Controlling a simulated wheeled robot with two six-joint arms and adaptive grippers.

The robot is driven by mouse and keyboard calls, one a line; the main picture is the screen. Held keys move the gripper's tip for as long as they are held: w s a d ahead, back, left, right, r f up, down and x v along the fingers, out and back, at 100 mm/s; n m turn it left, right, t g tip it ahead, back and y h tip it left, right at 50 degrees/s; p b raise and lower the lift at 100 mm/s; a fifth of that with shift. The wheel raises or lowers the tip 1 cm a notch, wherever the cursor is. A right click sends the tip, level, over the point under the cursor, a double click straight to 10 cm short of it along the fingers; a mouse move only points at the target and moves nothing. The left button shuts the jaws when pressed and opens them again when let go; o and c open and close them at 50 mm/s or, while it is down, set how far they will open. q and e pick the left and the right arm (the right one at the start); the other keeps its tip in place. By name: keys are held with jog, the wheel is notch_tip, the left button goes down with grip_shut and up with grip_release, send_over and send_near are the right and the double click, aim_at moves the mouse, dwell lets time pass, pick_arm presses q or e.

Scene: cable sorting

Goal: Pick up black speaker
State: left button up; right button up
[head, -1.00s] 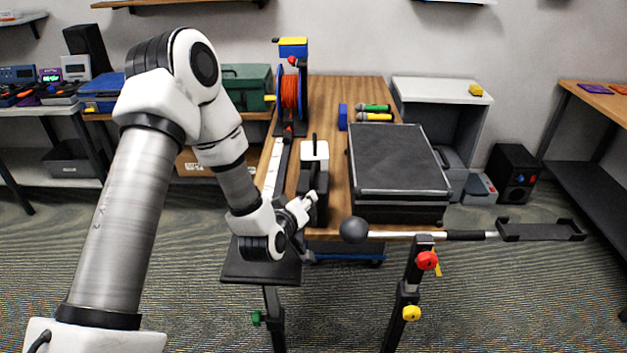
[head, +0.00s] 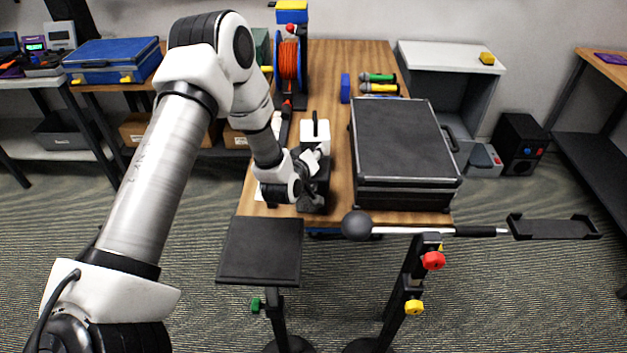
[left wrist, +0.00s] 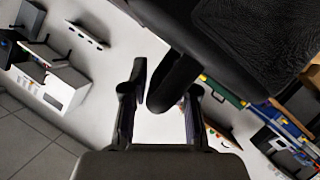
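Black speakers stand on the floor at the right (head: 518,145) and, partly cut off, at the upper left (head: 72,14). On the wooden table, a dark object (head: 314,196) with a white block (head: 315,138) and an upright black bar behind it is partly hidden by my left gripper (head: 316,160). I cannot tell if it is a speaker. In the left wrist view the left gripper (left wrist: 162,92) has its fingers apart. A black curved bar (left wrist: 176,80) shows between or just beyond them, below a large dark textured body (left wrist: 255,40). My right gripper is not in view.
A black flight case (head: 400,145) fills the table's right side, close to the gripper. An orange cable reel (head: 289,62) stands behind. A small black platform (head: 260,252) and a rod with a ball end (head: 358,225) are in front of the table.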

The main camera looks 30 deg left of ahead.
pick_arm(q)
jog(key=shift+s+d+r, duration=0.15)
jog(key=shift+s+r, duration=0.05)
grip_shut()
jog(key=shift+w, duration=0.1)
